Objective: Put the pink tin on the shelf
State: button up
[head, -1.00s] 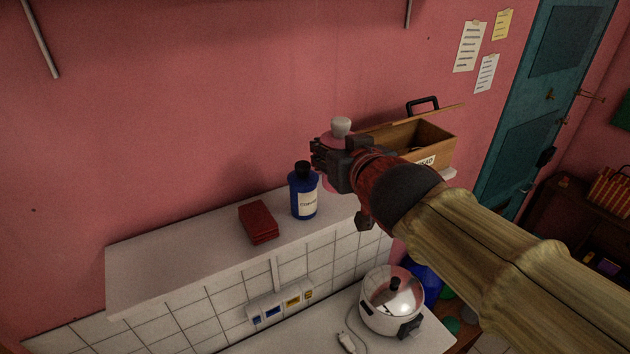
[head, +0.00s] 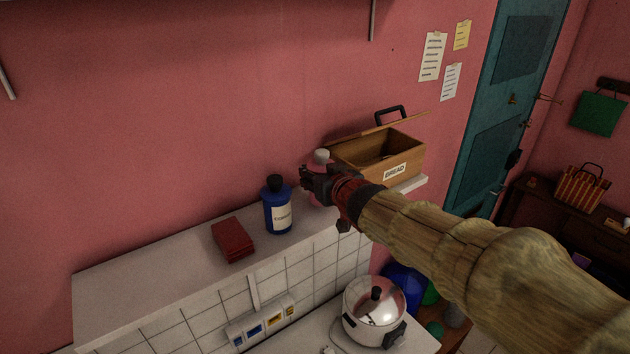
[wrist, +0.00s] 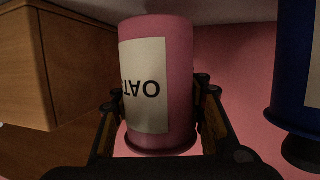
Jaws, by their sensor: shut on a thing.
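The pink tin (head: 321,167) with a pale knob on top is upright at the white shelf (head: 150,288), between a blue bottle and a wooden bread box. My gripper (head: 308,178) is shut around the tin's side and hides much of it in the head view. In the wrist view the tin (wrist: 180,75) sits between both fingers (wrist: 160,98), its pale label upside down. The tin's base is close to the shelf surface; I cannot tell whether it touches.
The blue bottle (head: 276,208) stands left of the tin, with a red box (head: 232,240) further left. The bread box (head: 412,158) is close on the right, its lid open. The shelf's left part is bare. A white cooker (head: 373,315) stands below.

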jog(key=shift+f, duration=0.85)
jog(key=shift+f, duration=0.15)
jog(key=o, duration=1.5)
jog(key=shift+f, duration=0.1)
